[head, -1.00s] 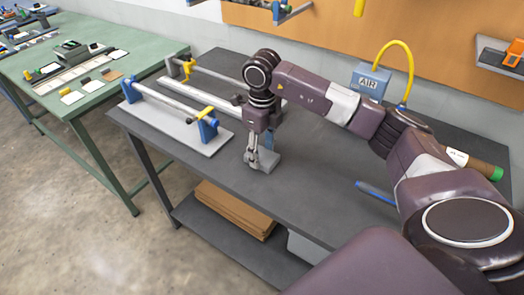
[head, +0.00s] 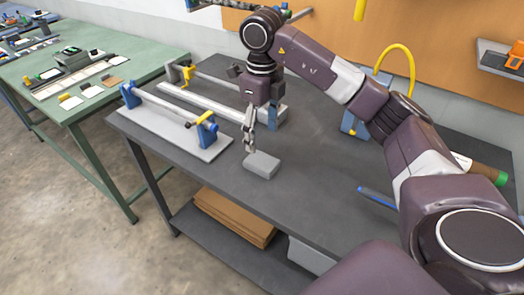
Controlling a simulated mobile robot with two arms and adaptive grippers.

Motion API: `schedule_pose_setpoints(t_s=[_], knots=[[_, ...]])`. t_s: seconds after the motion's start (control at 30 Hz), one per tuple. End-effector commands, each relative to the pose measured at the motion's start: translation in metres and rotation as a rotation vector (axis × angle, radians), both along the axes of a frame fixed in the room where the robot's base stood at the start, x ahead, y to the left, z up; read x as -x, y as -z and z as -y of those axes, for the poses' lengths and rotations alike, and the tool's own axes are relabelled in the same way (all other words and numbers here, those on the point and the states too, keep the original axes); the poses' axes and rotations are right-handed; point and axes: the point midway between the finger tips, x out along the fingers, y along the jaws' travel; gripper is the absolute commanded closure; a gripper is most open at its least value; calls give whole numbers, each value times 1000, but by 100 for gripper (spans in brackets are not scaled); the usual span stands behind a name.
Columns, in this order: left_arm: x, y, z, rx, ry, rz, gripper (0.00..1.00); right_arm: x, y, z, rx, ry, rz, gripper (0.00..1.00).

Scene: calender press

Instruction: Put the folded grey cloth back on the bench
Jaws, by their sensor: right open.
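The folded grey cloth (head: 262,165) is a small light-grey block shape lying flat on the dark bench (head: 310,200), near its front edge. My right gripper (head: 248,149) points down just above and behind the cloth's left end. It is open and appears clear of the cloth. My left gripper is not in view.
The press with its blue end pieces and long roller (head: 165,108) stands on a pale plate left of the gripper. A blue pen-like tool (head: 377,196) lies to the right. Brown sheets (head: 235,217) lie on the shelf below. Bare bench surrounds the cloth's right side.

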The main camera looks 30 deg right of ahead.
Motion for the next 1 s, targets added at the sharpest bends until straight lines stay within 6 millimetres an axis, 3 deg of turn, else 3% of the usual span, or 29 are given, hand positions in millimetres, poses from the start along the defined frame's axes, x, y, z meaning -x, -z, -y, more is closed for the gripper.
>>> schedule_pose_setpoints(t_s=[0.1, 0.3, 1.0], knots=[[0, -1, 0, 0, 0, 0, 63, -1, -20, 1, 1, 0, 3, 36], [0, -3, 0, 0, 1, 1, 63, 0, -33, 0, 0, 0, 0, 36], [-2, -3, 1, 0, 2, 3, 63, 0, -33, 0, -1, -1, -1, 36]])
